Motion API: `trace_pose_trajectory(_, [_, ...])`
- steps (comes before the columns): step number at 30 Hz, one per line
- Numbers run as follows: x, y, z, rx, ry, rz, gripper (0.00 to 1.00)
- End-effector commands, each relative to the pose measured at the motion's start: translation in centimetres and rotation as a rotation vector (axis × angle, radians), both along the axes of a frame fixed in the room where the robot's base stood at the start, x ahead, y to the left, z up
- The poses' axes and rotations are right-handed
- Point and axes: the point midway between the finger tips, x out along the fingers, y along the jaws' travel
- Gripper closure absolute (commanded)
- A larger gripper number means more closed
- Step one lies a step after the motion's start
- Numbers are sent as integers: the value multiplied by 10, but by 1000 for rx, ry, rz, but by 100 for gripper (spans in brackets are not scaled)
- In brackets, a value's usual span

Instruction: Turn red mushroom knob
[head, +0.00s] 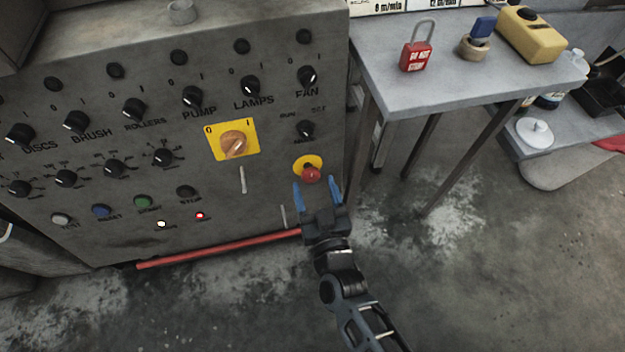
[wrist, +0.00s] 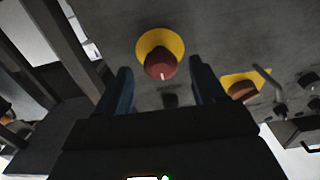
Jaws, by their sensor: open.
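The red mushroom knob (head: 311,174) sits on a round yellow plate (head: 300,163) at the lower right of the grey control panel. My gripper (head: 318,186) is open, with its two blue fingers pointing at the panel, one on each side of the knob in the head view. In the wrist view the knob (wrist: 160,66) shows between and just beyond the fingertips (wrist: 160,74). I see no contact between the fingers and the knob.
An orange rotary switch (head: 234,144) on a yellow plate is up and left of the knob. Black selector knobs and buttons fill the panel (head: 75,95). A red bar (head: 215,249) runs along its base. A grey table (head: 450,70) with a red padlock (head: 416,57) stands to the right.

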Motion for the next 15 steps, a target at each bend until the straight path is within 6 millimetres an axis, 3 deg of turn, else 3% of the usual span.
trace_pose_trajectory(6, [21, 6, 0, 1, 0, 1, 31])
trace_pose_trajectory(15, [25, 7, 0, 1, 0, 0, 31])
